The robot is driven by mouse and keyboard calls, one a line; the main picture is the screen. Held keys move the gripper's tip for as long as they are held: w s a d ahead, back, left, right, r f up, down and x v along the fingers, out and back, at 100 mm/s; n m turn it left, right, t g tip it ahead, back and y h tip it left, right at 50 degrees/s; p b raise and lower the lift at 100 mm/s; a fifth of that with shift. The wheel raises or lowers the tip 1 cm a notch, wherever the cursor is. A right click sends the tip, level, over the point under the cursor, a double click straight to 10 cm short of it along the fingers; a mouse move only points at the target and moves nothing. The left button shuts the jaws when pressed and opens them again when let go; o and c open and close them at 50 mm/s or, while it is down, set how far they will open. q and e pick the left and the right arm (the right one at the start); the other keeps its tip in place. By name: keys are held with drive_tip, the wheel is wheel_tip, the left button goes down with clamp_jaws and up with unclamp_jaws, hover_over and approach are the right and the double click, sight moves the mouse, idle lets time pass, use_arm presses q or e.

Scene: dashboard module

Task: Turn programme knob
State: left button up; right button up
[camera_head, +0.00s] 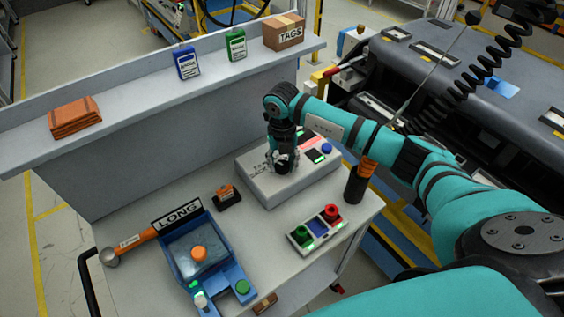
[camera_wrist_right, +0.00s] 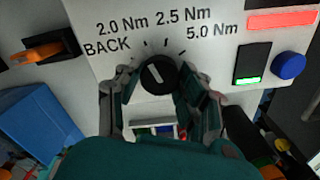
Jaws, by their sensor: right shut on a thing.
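The programme knob (camera_wrist_right: 158,75) is a round black dial with a white pointer line, on the light grey face of a control box (camera_head: 300,185). Its pointer leans up and to the left. Around it are tick marks and the labels BACK, 2.0 Nm, 2.5 Nm and 5.0 Nm. My right gripper (camera_head: 283,163) is over the left part of the box and hides the knob in the head view. In the right wrist view its fingers (camera_wrist_right: 160,100) are shut on the knob, one on each side. My left gripper is not in view.
The box also has a blue button (camera_wrist_right: 289,65), a green-lit switch (camera_wrist_right: 250,65) and a red bar (camera_wrist_right: 282,19). On the bench are a black holder (camera_head: 355,185), a small button panel (camera_head: 316,232) and a blue LONG tray (camera_head: 215,275). A shelf (camera_head: 140,109) runs behind.

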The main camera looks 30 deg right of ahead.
sight(283, 165)
drive_tip(key=shift+r, duration=0.1)
drive_tip(key=o, duration=1.2)
drive_tip(key=shift+c, duration=0.2)
wheel_tip(283, 165, up, 7)
drive_tip(key=shift+r, duration=0.2)
